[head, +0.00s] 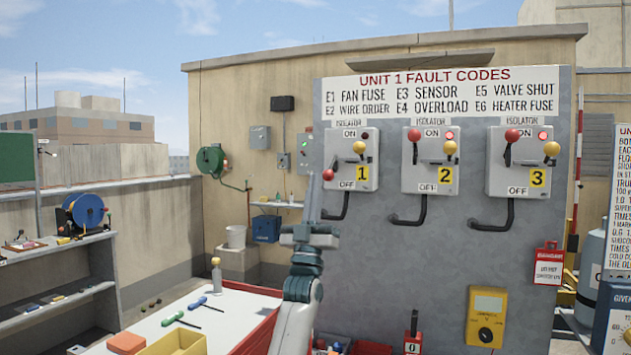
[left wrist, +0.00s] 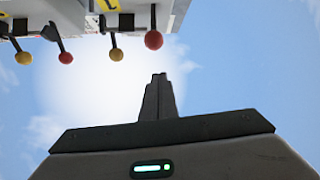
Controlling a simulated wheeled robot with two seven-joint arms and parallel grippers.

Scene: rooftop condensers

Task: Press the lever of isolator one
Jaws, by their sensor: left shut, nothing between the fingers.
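Isolator one (head: 341,175) is the leftmost grey box on the panel, marked with a yellow 1. Its red-knobbed lever (head: 328,174) points down toward OFF; a yellow knob (head: 359,147) sits at its upper right. Its lamp (head: 365,135) is dark. My left gripper (head: 314,180) is shut and empty, fingers pointing up, just left of the red knob in the head view. In the left wrist view the shut fingertips (left wrist: 158,77) appear below the nearest red knob (left wrist: 153,40), with a visible gap. My right gripper is out of view.
Isolator two (head: 430,175) and isolator three (head: 518,178) have red knobs up by ON and lit red lamps. Black conduits hang below the boxes.

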